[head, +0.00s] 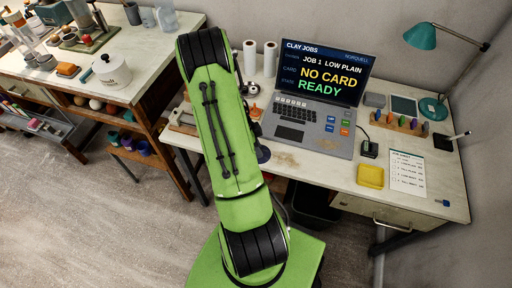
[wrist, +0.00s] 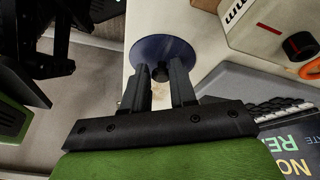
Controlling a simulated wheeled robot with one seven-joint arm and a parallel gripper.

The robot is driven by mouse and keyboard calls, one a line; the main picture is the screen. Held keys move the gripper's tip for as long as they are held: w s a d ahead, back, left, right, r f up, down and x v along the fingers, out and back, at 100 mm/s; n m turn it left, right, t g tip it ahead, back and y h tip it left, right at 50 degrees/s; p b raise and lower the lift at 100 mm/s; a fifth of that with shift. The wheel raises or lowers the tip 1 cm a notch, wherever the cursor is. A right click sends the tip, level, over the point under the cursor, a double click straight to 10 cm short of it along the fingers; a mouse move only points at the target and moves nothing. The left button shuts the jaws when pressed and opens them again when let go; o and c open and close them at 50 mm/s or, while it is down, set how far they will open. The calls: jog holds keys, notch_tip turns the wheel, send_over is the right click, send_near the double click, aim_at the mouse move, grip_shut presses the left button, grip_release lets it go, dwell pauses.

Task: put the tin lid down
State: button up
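The tin lid is a dark blue round disc (wrist: 163,49) with a small black knob (wrist: 160,72) in the wrist view. My gripper (wrist: 160,78) has its two fingers on either side of the knob and appears shut on it. The lid overlaps the pale desk top near its edge; I cannot tell whether it touches the desk. In the head view only a dark blue sliver of the lid (head: 263,154) shows beside my green arm, which hides my gripper.
A workbench (head: 135,82) with a white pot (head: 111,71) stands left.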

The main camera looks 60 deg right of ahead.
jog(key=o, duration=0.3)
jog(key=w+a+r+n+t+p, duration=0.1)
jog(key=w+a+r+n, duration=0.25)
jog(key=r, duration=0.55)
jog(key=w+a+r+n+t+p, duration=0.1)
jog(key=w+a+r+n+p, duration=0.15)
jog(key=w+r, duration=0.45)
jog(key=a+r+n+t, duration=0.3)
jog(key=a+r+n, duration=0.4)
jog(key=a+r, duration=0.3)
jog(key=s+a+r+n+t, duration=0.1)
jog(key=s+a+r+n, duration=0.1)
jog(key=a+n, duration=0.3)
jog(key=s+a+r+n+t, duration=0.2)
jog(key=s+a+n, duration=0.2)
jog(key=a+n, duration=0.1)
jog(key=s+a+r+n+t+y, duration=0.1)
jog(key=s+a+r+n, duration=0.1)
jog(key=a+n, duration=0.3)
jog(key=shift+s+a+r+n+t+b, duration=0.1)
jog(key=shift+s+n+t+b, duration=0.15)
jog(key=shift+s, duration=0.1)
jog(key=shift+s+a+r+n+t+b, duration=0.1)
jog(key=shift+s+n+t+b, duration=0.05)
jog(key=shift+s+n, duration=0.15)
